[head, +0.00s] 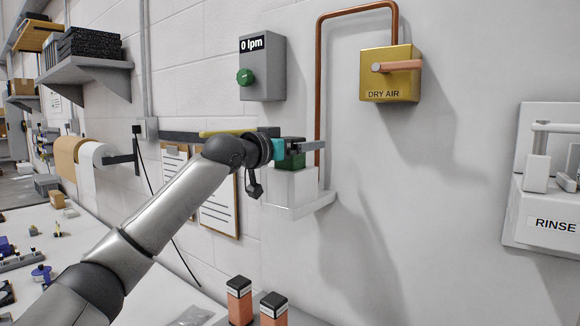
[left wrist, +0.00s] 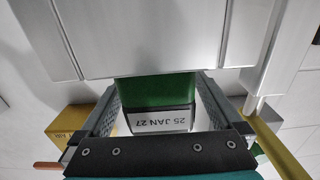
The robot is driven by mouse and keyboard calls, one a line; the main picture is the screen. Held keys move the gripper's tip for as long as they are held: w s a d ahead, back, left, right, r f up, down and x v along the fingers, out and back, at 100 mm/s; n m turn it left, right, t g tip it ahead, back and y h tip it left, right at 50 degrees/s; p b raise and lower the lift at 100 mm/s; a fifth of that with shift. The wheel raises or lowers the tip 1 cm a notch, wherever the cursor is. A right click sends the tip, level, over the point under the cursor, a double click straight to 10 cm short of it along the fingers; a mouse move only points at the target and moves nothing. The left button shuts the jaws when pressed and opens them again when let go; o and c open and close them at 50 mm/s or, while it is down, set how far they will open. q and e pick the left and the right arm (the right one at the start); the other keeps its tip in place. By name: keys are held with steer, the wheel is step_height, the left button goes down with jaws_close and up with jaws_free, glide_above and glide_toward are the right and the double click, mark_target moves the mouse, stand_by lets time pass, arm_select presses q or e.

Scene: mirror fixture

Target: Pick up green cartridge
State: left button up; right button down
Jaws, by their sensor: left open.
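The green cartridge (head: 291,160) sits at the top of a white block on a small wall shelf, partly hidden by my gripper in the head view. In the left wrist view the green cartridge (left wrist: 155,92) shows its green body and a dark-edged white label reading "25 JAN 27" upside down. My left gripper (head: 306,147) is at the cartridge, level with its top. In the left wrist view the fingers of my left gripper (left wrist: 160,98) are open, one on each side of the cartridge. Whether they touch it is not clear. My right gripper is not in view.
The white shelf (head: 312,205) juts from the wall. A copper pipe (head: 319,90) runs close behind, up to the yellow DRY AIR box (head: 390,88). A grey flow box (head: 262,85) hangs above. Two orange cartridges (head: 239,308) (head: 273,315) stand below. A RINSE unit (head: 545,210) is at right.

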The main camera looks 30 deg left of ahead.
arm_select(q)
steer(key=shift+c, duration=0.2)
jaws_close()
stand_by(0.6)
